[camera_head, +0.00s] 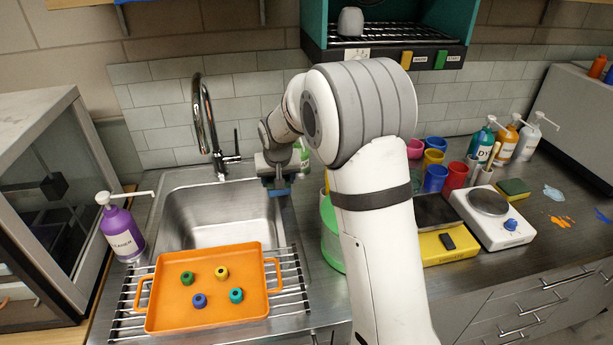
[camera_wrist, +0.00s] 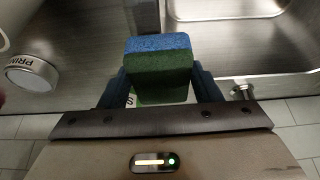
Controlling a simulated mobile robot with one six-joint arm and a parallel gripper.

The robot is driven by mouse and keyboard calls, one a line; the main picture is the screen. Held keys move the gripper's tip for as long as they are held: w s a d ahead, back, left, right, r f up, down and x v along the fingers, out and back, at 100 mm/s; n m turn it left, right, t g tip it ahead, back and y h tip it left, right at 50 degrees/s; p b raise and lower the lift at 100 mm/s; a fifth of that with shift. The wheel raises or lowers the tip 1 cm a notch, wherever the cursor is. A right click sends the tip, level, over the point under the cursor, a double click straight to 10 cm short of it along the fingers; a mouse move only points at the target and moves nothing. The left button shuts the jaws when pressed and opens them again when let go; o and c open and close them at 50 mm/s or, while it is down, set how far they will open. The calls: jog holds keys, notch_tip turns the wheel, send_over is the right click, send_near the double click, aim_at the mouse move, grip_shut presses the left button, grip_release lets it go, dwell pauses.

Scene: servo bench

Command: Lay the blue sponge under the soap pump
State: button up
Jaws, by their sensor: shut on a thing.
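My gripper (camera_head: 277,184) is at the back right corner of the sink, in front of the tiled wall. In the wrist view its two dark blue fingers (camera_wrist: 160,92) are shut on a sponge (camera_wrist: 159,60), blue on one face and green on the other. The sponge is hard to make out in the head view. A green bottle (camera_head: 304,157) stands behind my gripper, partly hidden by my arm; I cannot tell whether it is the soap pump. In the wrist view a white label with an S (camera_wrist: 131,101) shows just beside the sponge.
A purple cleaner pump bottle (camera_head: 121,232) stands left of the sink (camera_head: 215,213). An orange tray (camera_head: 213,312) with several small coloured pieces lies on the front rack. The faucet (camera_head: 205,120) rises behind the sink. Cups and a scale (camera_head: 491,216) stand right of my arm.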

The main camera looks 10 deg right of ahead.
jog(key=d, duration=0.2)
jog(key=w+d+p, duration=0.1)
jog(key=d, duration=0.2)
jog(key=w+d, duration=0.1)
jog(key=d, duration=0.2)
jog(key=shift+w+p, duration=0.1)
jog(key=shift+p, duration=0.2)
jog(key=shift+f, duration=1.9)
jog(key=o, duration=1)
jog(key=shift+p, duration=0.3)
jog(key=shift+r, duration=0.15)
jog(key=b+v, duration=0.1)
jog(key=v, duration=1.1)
jog(key=shift+r, duration=0.1)
